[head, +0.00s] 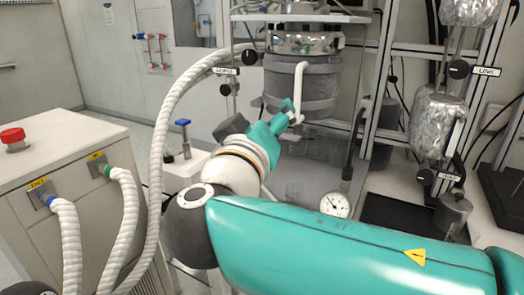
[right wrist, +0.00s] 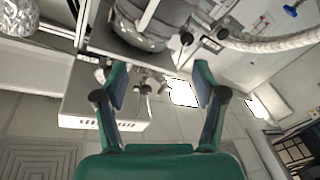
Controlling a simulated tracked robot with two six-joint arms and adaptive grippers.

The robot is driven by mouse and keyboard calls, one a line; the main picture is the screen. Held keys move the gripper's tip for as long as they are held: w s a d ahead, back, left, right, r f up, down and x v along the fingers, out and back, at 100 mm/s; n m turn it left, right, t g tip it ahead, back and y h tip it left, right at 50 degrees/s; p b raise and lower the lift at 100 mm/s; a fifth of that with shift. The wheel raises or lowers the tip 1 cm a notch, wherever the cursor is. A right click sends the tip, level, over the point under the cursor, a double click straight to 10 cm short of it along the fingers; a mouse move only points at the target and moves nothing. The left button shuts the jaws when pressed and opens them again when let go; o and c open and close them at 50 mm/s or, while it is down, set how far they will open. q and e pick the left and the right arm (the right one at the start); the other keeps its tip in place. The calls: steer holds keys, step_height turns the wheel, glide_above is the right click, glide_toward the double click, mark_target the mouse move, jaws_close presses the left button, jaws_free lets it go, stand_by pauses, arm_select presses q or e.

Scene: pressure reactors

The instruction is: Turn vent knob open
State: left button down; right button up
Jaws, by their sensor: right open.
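I cannot read a label VENT on any knob. Black knobs show on the pipes: one (head: 249,57) by the left label at the reactor, one (head: 225,90) below that label, one (head: 459,69) by the label LINK, and one (head: 424,176) by a lower right label. My right gripper (head: 288,115) is in front of the grey-jacketed reactor (head: 300,88), partly hidden by its own wrist. In the right wrist view its teal fingers (right wrist: 160,85) are wide apart with nothing held. Two black knobs (right wrist: 187,38) (right wrist: 222,33) show beyond the fingertips there. My left gripper is out of view.
A white ribbed hose (head: 158,150) arches left of my right arm. A pressure gauge (head: 335,205) sits below the reactor. A beige cabinet (head: 90,140) with a red button (head: 13,138) stands at left. Foil-wrapped vessels (head: 436,120) and metal frame posts crowd the right. Floor is clear at back left.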

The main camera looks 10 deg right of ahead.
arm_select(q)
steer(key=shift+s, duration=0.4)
arm_select(e)
steer(key=shift+n+g+y, duration=0.6)
steer(key=shift+n, duration=0.1)
steer(key=shift+w+a+f, duration=0.1)
steer(key=shift+w+f, duration=0.1)
steer(key=shift+f, duration=0.7)
steer(key=shift+w+a+f, duration=0.1)
steer(key=shift+w+f, duration=0.15)
steer(key=shift+f, duration=0.65)
steer(key=shift+w+f, duration=0.2)
steer(key=shift+f, duration=0.7)
